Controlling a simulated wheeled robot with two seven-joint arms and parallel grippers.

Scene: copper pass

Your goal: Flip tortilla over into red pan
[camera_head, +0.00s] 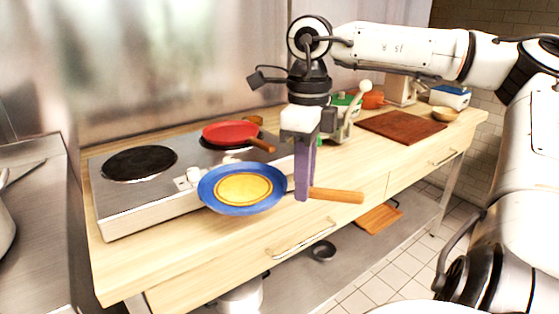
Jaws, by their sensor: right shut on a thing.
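A yellow tortilla (243,188) lies flat in the blue pan (213,198). The blue pan is at the front edge of the hotplate unit, and its wooden handle (337,195) points right. My right gripper (304,190) reaches down from above and is shut on the blue pan's handle, near where it meets the pan. The red pan (230,132) sits behind, on the right burner, with its wooden handle (262,145) pointing toward the front right. The red pan looks empty. My left gripper is not in view.
A brown cutting board (402,127) and a small bowl (445,114) stand on the right of the wooden counter. Several items stand behind my right gripper. The counter's front strip is clear.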

